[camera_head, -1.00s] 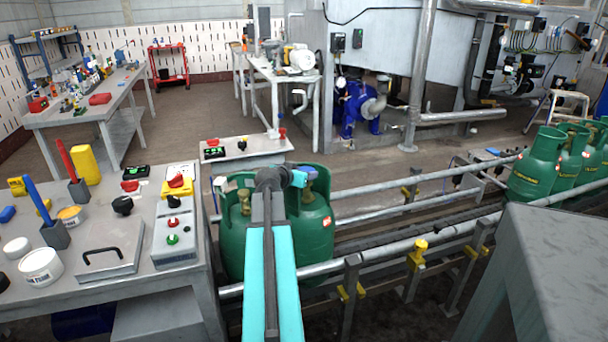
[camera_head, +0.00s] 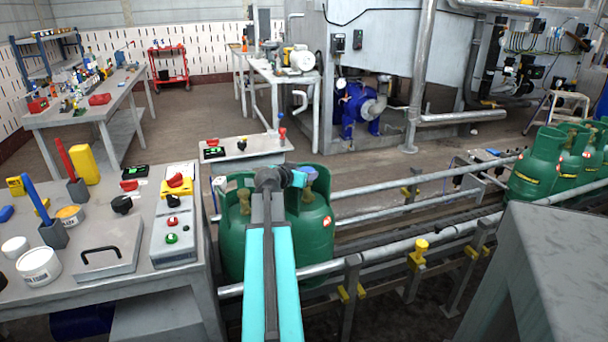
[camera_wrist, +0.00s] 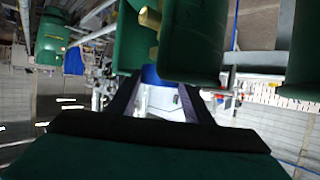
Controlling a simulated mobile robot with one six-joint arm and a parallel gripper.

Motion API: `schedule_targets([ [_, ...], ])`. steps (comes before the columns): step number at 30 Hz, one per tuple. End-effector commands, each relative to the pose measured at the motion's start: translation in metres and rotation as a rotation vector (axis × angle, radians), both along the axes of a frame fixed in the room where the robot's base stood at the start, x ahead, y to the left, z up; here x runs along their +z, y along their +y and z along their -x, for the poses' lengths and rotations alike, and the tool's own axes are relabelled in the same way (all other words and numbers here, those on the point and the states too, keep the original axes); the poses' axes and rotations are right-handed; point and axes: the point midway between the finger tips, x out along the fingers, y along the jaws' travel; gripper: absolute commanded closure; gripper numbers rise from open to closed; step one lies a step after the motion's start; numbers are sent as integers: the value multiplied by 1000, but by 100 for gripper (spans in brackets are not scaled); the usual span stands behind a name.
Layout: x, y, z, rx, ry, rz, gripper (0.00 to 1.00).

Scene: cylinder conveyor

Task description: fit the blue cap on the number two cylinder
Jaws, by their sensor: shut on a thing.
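Two green gas cylinders stand close together on the conveyor in the head view, a left one (camera_head: 235,240) and a right one (camera_head: 318,235), each with a brass valve inside its collar. I cannot read which is number two. My arm passes in front of both, hiding the gap between them. In the wrist view my gripper (camera_wrist: 153,90) has its dark fingers closed on the blue cap (camera_wrist: 150,74). The cap is close to green cylinders and a brass valve (camera_wrist: 150,18), and I cannot tell whether it touches them. The head view does not clearly show cap or fingers.
Conveyor rails (camera_head: 400,248) run to the right, with several more green cylinders (camera_head: 537,165) there. A workbench (camera_head: 130,292) with jars, tools and a control box (camera_head: 172,236) is at left. A grey surface (camera_head: 550,250) blocks the lower right. The rails between the cylinder groups are clear.

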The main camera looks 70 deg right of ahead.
Motion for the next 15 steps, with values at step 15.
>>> schedule_targets([
  [15, -9, 0, 0, 0, 0, 0, 75],
])
